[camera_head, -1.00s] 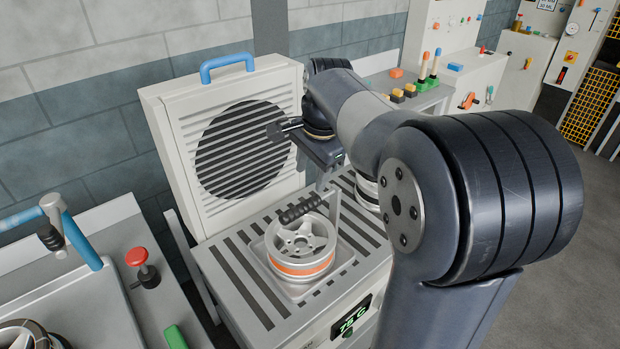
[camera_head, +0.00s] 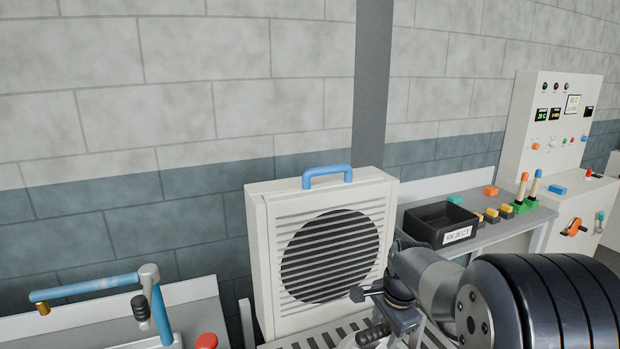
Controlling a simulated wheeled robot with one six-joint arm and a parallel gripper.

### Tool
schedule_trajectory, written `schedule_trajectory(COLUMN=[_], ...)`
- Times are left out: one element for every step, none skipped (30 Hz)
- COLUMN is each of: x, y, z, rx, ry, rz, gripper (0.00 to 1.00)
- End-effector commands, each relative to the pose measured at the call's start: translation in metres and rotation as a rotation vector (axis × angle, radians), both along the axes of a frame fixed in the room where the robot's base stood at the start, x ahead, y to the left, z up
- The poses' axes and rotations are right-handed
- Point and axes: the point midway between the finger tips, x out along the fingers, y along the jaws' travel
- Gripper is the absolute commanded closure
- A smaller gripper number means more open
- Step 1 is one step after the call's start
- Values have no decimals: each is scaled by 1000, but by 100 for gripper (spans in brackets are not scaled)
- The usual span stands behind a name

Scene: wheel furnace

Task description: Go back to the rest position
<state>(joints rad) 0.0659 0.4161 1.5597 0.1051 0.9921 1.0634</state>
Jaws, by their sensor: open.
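My gripper (camera_head: 366,293) shows at the lower middle, in front of the lower right of the round dark grille. It is small and seen from the side; it holds nothing that I can see. My dark arm fills the lower right corner and hides part of the bench behind it. The upright pale furnace panel (camera_head: 262,262) with a blue handle (camera_head: 327,176) stands behind the gripper. Below the gripper, a black ribbed grip (camera_head: 373,334) shows at the bottom edge; what lies under it is mostly cut off.
A black REJECT bin (camera_head: 424,226) stands on the bench right of the panel, beside yellow and black buttons. A control cabinet (camera_head: 532,122) stands far right. At lower left are a blue-armed fixture (camera_head: 95,286) and a red button (camera_head: 206,341). Wall fills the back.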

Motion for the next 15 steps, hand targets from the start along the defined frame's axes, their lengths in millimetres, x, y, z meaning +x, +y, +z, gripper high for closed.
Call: schedule_trajectory(x=[0, 2, 2, 2, 2, 2, 2, 2, 1, 1, 1, 1, 1, 1, 1], y=[1, 1, 0, 0, 0, 0, 0, 0, 0, 0, 0, 0, 0, 0, 0], z=[-11, 0, 7, 11, 15, 19, 22, 25, 27, 29, 30, 31, 32, 32, 33], rx=[0, 0, -1, 0, 0, -1, -1, -1, -1, -1, -1, -1, -1, -1, -1], ry=[4, -5, -7, -5, -5, -4, -4, -4, -3, -1, -1, 0, 0, 0, 0], rz=[0, 1, 0, 1, 1, 0, 0, 0, 0, 0, 0, 0, 0, 0, 0], gripper=[52, 52, 52, 52, 52, 52, 52, 52, 52, 52, 52, 52, 52, 52, 52])
